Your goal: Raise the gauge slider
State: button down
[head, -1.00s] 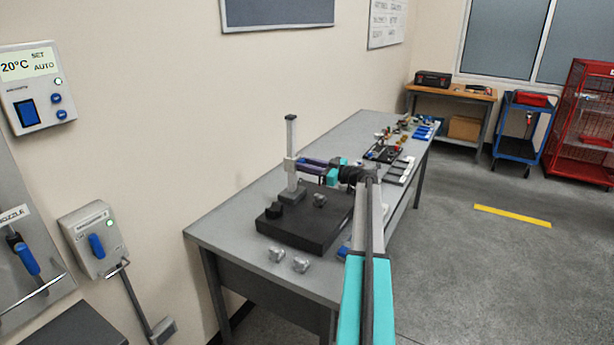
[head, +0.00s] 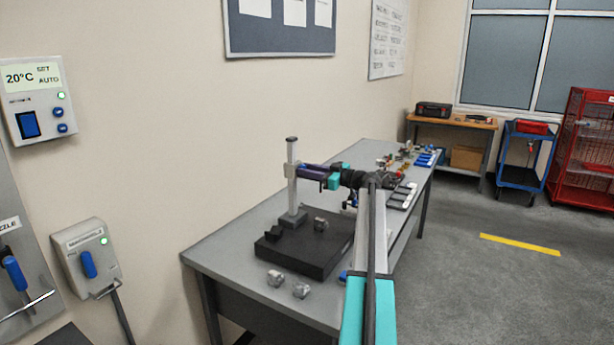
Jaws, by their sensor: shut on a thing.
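The height gauge has a silver upright post (head: 292,190) on a grey foot (head: 290,219), standing on a black plate on the grey table. The gauge slider (head: 290,171) sits on the upper part of the post, a little below its top. My gripper (head: 302,171) reaches in from the right and is shut on the slider. The fingertips are small in this view, and the dark gripper body partly hides the slider's right side.
The black plate (head: 300,262) carries a small metal block (head: 320,224) and a dark block. Two metal blocks (head: 275,277) lie on the table's near end. Several trays and parts fill the far end. A wall is behind the table, with open floor to the right.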

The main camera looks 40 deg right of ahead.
jog(key=c, duration=1.5)
grip_release()
jog(key=shift+o, duration=0.2)
jog(key=shift+s, duration=0.15)
jog(key=shift+s+d+f+b, duration=0.1)
jog(key=shift+s+b, duration=0.1)
jog(key=shift+s, duration=0.15)
jog(key=shift+s+d+b, duration=0.1)
jog(key=shift+s+b, duration=0.05)
jog(key=shift+s, duration=0.15)
jog(key=b+v, duration=0.3)
jog(key=v, duration=0.9)
jog(key=shift+s, duration=0.1)
